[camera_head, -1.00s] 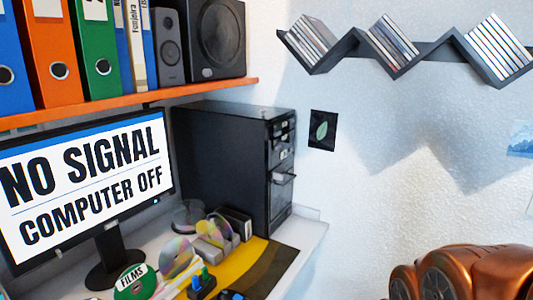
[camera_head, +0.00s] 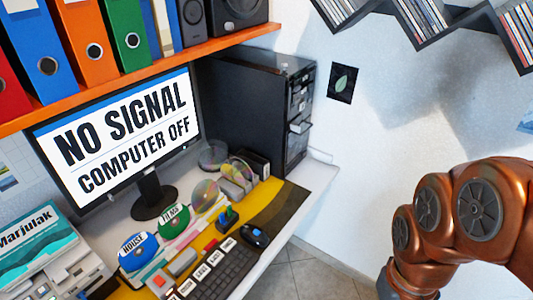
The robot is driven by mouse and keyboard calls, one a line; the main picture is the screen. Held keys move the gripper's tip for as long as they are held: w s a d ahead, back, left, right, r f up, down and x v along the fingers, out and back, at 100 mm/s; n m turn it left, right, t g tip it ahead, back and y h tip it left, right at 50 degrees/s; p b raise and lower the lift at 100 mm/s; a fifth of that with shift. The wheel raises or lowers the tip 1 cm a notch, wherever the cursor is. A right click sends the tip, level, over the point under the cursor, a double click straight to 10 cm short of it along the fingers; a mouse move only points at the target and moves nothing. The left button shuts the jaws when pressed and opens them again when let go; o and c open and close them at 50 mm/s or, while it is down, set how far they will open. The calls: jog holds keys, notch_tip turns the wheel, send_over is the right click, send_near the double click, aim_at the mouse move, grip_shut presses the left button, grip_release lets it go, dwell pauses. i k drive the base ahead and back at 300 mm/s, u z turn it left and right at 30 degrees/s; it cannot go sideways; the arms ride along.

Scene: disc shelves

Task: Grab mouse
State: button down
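The mouse (camera_head: 254,236) is small and black. It sits on the yellow and dark mat, just beyond the far right end of the keyboard (camera_head: 222,270). My copper-coloured arm is at the right of the view, apart from the desk. My gripper's fingers are not in view; the arm's lower end is cut off by the bottom edge.
A monitor (camera_head: 124,138) reading "NO SIGNAL COMPUTER OFF" stands behind the keyboard. A black computer tower (camera_head: 246,115) is at the back. Open floor (camera_head: 320,278) lies right of the desk.

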aim_at(245, 230)
jog(key=u, duration=2.15)
jog(key=k, duration=1.15)
jog(key=u, duration=0.45)
